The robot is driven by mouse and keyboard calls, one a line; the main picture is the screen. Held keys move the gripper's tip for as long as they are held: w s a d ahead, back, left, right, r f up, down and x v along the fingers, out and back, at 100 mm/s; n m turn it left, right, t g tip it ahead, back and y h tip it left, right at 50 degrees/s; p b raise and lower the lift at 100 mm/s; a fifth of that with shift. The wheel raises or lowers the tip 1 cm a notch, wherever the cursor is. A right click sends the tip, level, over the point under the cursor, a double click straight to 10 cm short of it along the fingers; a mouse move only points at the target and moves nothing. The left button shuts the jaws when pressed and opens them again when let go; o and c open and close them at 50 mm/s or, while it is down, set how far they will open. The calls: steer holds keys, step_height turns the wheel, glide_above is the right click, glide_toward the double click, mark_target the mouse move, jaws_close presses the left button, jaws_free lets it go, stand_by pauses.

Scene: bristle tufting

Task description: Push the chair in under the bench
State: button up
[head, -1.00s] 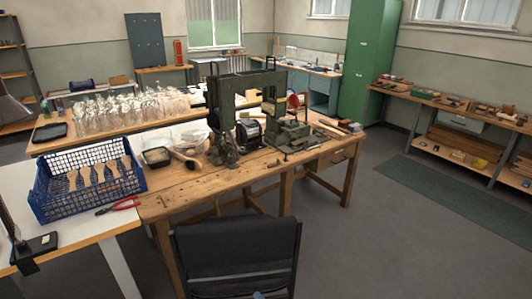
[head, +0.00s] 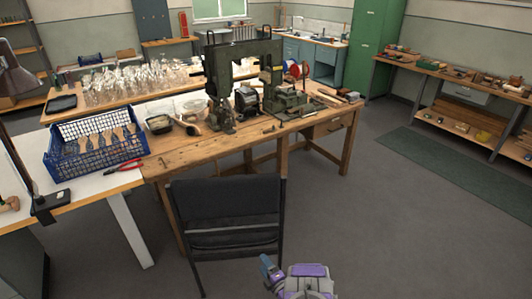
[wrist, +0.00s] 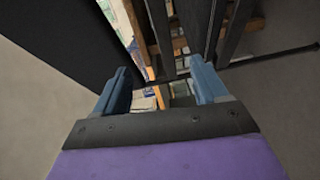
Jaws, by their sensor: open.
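The black chair (head: 225,205) stands in front of the wooden bench (head: 178,163), its backrest towards me and its far side close to the bench front. The seat is mostly hidden by the backrest. My gripper (head: 272,268), purple with blue fingers, is low in the head view, just right of and nearer than the chair's backrest. In the wrist view my gripper (wrist: 160,80) is open, with nothing held between the fingers. Dark chair parts (wrist: 65,40) show close beyond the fingers; I cannot tell whether they touch.
A white-topped table (head: 85,192) with a blue crate (head: 95,163) and red-handled pliers (head: 124,166) adjoins the bench on the left. A tufting machine (head: 235,85) stands on the bench. Open grey floor (head: 400,225) lies to the right, with a green mat (head: 465,175).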

steer(key=w+r+m+g+h, duration=0.2)
steer(key=w+r+m+h, duration=0.25)
steer(key=w+r, duration=0.55)
steer(key=s+d+r+m+g+h, duration=0.1)
steer(key=s+d+r+m+g, duration=0.2)
steer(key=r, duration=0.6)
steer(key=s+d+r+m+g+h, duration=0.1)
steer(key=s+r+m+g, duration=0.1)
steer(key=s+r+m, duration=0.35)
steer(key=s+d+r+m+g+h, duration=0.1)
steer(key=s+d+r+m+g, duration=0.2)
steer(key=s+r, duration=0.7)
steer(key=s+d+r+m+g+h, duration=0.2)
steer(key=s+d+r, duration=0.4)
steer(key=s, duration=0.8)
steer(key=s+r+m+g, duration=0.2)
steer(key=s+r, duration=0.1)
steer(key=s, duration=0.9)
steer(key=s+r+m+g, duration=0.2)
steer(key=s+m, duration=0.1)
steer(key=s, duration=1)
steer(key=shift+s+d+r+m+g, duration=0.15)
steer(key=shift+d+r+m+g, duration=0.15)
steer(key=shift+d+r, duration=0.1)
